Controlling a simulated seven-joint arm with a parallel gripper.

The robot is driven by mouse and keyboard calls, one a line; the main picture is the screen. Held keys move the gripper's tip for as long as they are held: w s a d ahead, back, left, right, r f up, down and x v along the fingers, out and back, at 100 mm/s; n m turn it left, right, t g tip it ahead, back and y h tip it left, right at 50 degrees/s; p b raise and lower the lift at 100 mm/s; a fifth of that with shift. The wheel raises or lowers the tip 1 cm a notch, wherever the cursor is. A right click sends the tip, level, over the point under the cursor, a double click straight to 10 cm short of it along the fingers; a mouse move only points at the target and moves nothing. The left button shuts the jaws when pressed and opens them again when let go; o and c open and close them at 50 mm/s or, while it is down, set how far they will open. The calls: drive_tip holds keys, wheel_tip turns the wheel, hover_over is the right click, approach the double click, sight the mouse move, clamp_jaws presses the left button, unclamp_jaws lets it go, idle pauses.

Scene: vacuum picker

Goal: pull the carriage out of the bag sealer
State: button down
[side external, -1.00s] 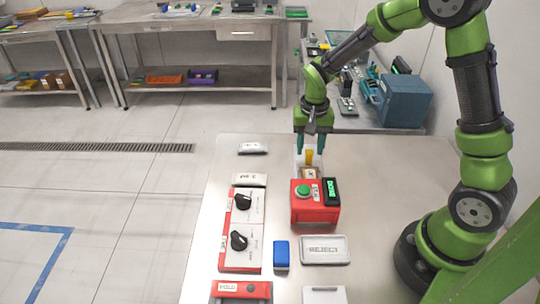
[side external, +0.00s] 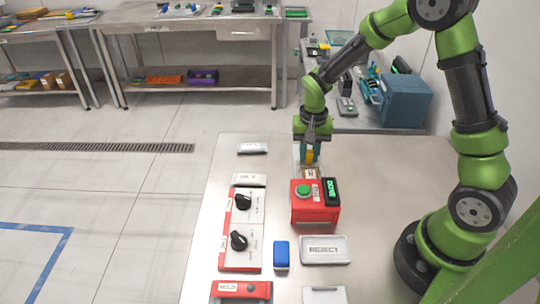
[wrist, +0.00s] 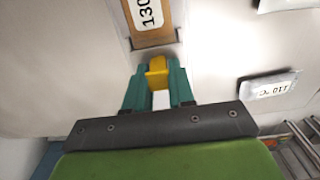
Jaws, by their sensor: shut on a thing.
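The bag sealer (side external: 315,212) is a red box with a green button and a dark display with green lettering that appears to read DONE. At its far side is the pale carriage (wrist: 118,18), carrying a tan packet (wrist: 152,38) labelled 130. The carriage's yellow handle (wrist: 157,73) stands upright at its outer end. My gripper (side external: 310,154) is shut on this handle, with a teal finger on each side. The wrist view also shows my gripper (wrist: 158,78) at the handle. In the side view my fingers hide part of the handle, and the sealer hides the carriage's near end.
Left of the sealer is a panel (side external: 255,252) with two black knobs. A blue block (side external: 281,254), a REJECT tray (side external: 325,260) and a red HOLD unit (side external: 262,291) lie nearer. A white 110 °C plate (wrist: 268,88) lies beside the carriage. The table beyond my gripper is clear.

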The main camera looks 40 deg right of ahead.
drive_tip(key=w+d, duration=0.5)
drive_tip(key=w, duration=0.1)
drive_tip(key=shift+d+r, duration=0.1)
drive_tip(key=shift+d, duration=0.3)
drive_tip(key=c, duration=1)
unclamp_jaws()
drive_tip(key=shift+s, duration=0.1)
drive_tip(key=shift+c, duration=0.2)
drive_tip(key=shift+a, duration=0.1)
wheel_tip(320, 180, up, 17)
